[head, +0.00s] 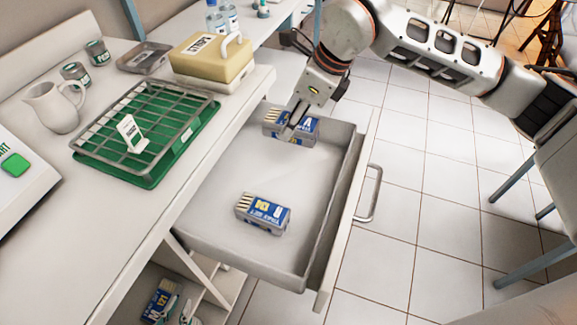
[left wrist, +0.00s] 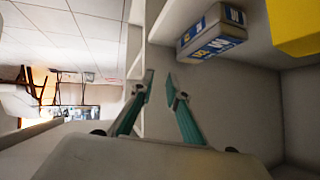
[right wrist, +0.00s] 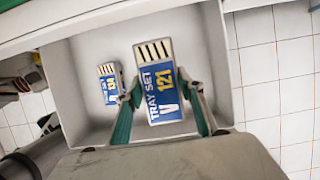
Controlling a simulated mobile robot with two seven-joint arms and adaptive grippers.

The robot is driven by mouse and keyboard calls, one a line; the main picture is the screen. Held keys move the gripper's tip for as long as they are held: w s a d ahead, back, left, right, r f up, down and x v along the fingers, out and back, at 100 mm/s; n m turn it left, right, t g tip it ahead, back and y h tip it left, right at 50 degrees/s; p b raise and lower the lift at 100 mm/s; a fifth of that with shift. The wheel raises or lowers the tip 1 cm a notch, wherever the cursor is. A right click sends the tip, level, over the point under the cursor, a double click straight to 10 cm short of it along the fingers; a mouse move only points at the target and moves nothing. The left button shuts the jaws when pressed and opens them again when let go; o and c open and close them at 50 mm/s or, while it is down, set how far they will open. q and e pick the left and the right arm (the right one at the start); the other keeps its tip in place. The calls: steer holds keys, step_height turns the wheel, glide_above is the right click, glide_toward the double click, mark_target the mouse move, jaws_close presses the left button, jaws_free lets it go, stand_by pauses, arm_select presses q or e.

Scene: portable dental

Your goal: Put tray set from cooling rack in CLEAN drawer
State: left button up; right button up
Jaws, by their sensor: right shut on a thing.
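The cooling rack (head: 185,107), a wire grid over a green tray, holds no tray set, only a small white card (head: 131,133). The open drawer (head: 225,166) has a blue tray set (head: 263,213) lying near its front; it shows in the right wrist view (right wrist: 110,85) with number 134. My right gripper (head: 298,128) is shut on a second tray set, marked 121 (right wrist: 160,80), at the drawer's far end; whether it touches the floor is unclear. My left gripper (left wrist: 160,88) is low by the under-counter shelf, fingers apart and empty. A tray set (left wrist: 212,32) lies beyond it there.
A yellow box with a white handle (head: 212,58), a metal dish (head: 145,58), jars and a white jug (head: 52,106) stand on the counter. The drawer's middle is clear. A yellow thing (left wrist: 292,25) is near the left gripper.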

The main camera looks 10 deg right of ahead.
step_height(320, 180, down, 10)
steer(key=shift+r+b, duration=0.25)
steer(key=shift+b, duration=0.6)
step_height(320, 180, down, 4)
steer(key=shift+s+r+b, duration=0.1)
steer(key=shift+b, duration=0.35)
steer(key=shift+f, duration=0.35)
steer(key=shift+r, duration=0.15)
arm_select(q)
steer(key=shift+w+d+r+h, duration=0.35)
steer(key=shift+w+d, duration=0.15)
steer(key=shift+w, duration=0.2)
